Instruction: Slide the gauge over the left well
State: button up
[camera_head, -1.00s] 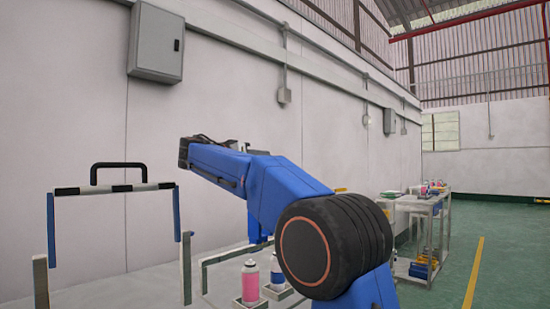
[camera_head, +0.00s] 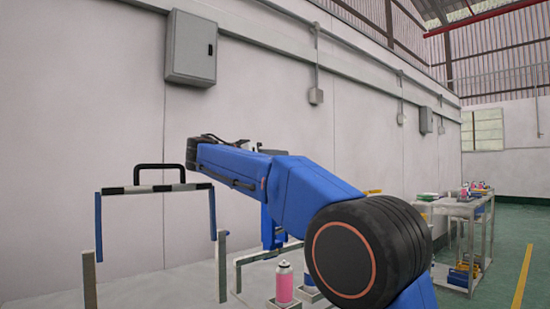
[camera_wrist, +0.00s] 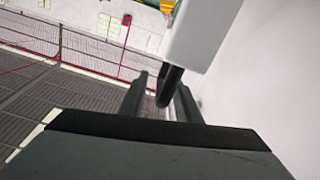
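The gauge (camera_head: 157,188), a black-and-white striped bar with a black arched handle (camera_head: 162,165) and blue legs, stands upright at the left of the head view. Pale posts (camera_head: 90,280) rise below it at either side; the well itself is not clear to see. My arm hides my gripper in the head view. In the wrist view my gripper (camera_wrist: 163,92) has its two dark fingers apart. A dark rod (camera_wrist: 172,80) below a pale block (camera_wrist: 200,30) shows between them; I cannot tell whether it touches them or belongs to the gauge.
A pink can (camera_head: 284,283) stands in a holder right of the gauge, with another can partly hidden behind my arm. A grey frame (camera_head: 238,272) stands beside them. A shelf cart (camera_head: 470,208) is at the right. The wall runs close behind.

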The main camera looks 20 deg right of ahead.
notch_tip(320, 180, up, 10)
dwell(0.8)
jog(key=shift+f, duration=0.1)
